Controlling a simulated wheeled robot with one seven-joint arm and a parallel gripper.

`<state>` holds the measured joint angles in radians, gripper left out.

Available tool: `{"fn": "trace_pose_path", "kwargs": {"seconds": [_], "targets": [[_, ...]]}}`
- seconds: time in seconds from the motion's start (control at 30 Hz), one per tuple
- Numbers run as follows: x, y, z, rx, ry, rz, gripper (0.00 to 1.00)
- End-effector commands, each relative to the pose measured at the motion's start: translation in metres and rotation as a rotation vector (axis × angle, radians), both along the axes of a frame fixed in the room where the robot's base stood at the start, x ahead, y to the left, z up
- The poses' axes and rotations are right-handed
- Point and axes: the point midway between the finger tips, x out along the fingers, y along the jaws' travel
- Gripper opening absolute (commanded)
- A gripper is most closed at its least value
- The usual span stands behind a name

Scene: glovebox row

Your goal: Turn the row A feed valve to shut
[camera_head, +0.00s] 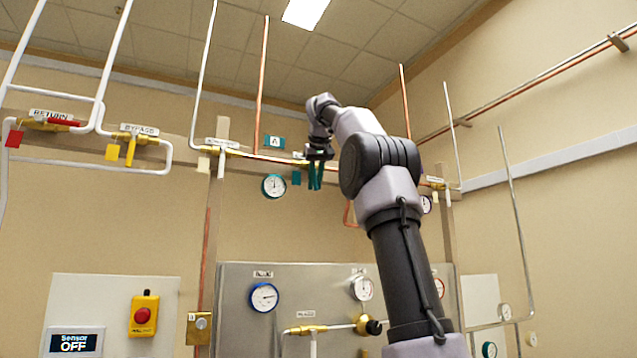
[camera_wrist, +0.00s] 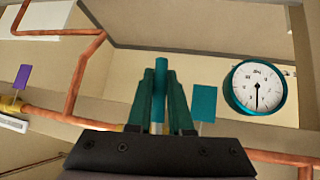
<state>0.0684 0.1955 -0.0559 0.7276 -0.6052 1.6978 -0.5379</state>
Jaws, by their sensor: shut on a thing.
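My gripper (camera_head: 316,178) is at the copper pipe run on the back wall, right of the teal plate marked A (camera_head: 274,142). In the wrist view its two dark green fingers (camera_wrist: 161,90) are shut on a teal valve handle (camera_wrist: 160,64). The handle looks crosswise to the pipe there. The valve body is mostly hidden behind the gripper. A teal tag (camera_wrist: 203,103) hangs beside the handle; it also shows in the head view (camera_head: 296,177). A teal-rimmed gauge (camera_head: 273,186) is close by and shows large in the wrist view (camera_wrist: 257,88).
Other valves sit left along the wall, with a red handle (camera_head: 63,123), a yellow handle (camera_head: 130,152) and a white handle (camera_head: 221,164). A purple tag (camera_wrist: 21,77) shows in the wrist view. Below are a grey gauge panel (camera_head: 235,325) and a red stop button (camera_head: 143,315).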

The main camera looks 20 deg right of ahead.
Motion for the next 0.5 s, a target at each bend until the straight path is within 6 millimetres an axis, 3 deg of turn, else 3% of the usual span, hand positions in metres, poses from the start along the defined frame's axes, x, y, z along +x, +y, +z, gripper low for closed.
{"fn": "trace_pose_path", "kwargs": {"seconds": [0.5], "targets": [[0.0001, 0.0073, -0.001, 0.116, 0.005, -0.001, 0.0]]}}
